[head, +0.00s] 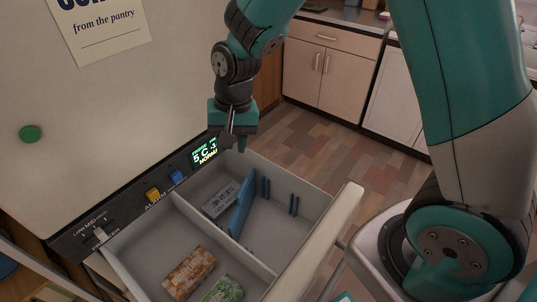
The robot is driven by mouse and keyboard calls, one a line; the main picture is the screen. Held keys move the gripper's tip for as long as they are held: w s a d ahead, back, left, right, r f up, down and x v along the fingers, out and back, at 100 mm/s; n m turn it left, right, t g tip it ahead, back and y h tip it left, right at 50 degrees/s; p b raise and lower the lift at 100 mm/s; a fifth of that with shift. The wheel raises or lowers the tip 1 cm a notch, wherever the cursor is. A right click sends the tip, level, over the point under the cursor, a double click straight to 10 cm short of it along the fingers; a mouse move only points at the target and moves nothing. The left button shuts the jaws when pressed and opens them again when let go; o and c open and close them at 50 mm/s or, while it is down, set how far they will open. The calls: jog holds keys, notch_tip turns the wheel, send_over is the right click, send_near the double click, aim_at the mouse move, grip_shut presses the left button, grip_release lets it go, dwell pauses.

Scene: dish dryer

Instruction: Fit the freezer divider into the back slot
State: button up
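The freezer drawer (320,205) is pulled open, with a grey wall (215,236) splitting it lengthwise. The blue divider (241,209) stands tilted in the right compartment, close to this wall. Blue slot rails show in two pairs on the drawer's far side wall: the back pair (265,189) nearer the freezer and the front pair (293,205) nearer the handle. Blue pieces also show low near the middle wall (249,249). My gripper (240,146) points down over the drawer's back corner, apart from the divider in the picture. Its finger gap is not clear.
A barcoded pale packet (219,201) lies left of the divider. An orange packet (188,273) and a green packet (223,290) lie in the left compartment. The control panel (140,197) edges the drawer's back. The drawer handle (318,243) runs along the front. Floor (335,150) beyond is clear.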

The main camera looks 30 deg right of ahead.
jog(key=s+r+n+y, duration=0.1)
jog(key=s+r+n, duration=0.4)
jog(key=s, duration=0.5)
jog(key=s+a+r+n+y, duration=0.1)
jog(key=s+r+n, duration=0.4)
jog(key=s+r, duration=0.4)
jog(key=shift+s+n, duration=0.4)
jog(key=shift+s, duration=0.2)
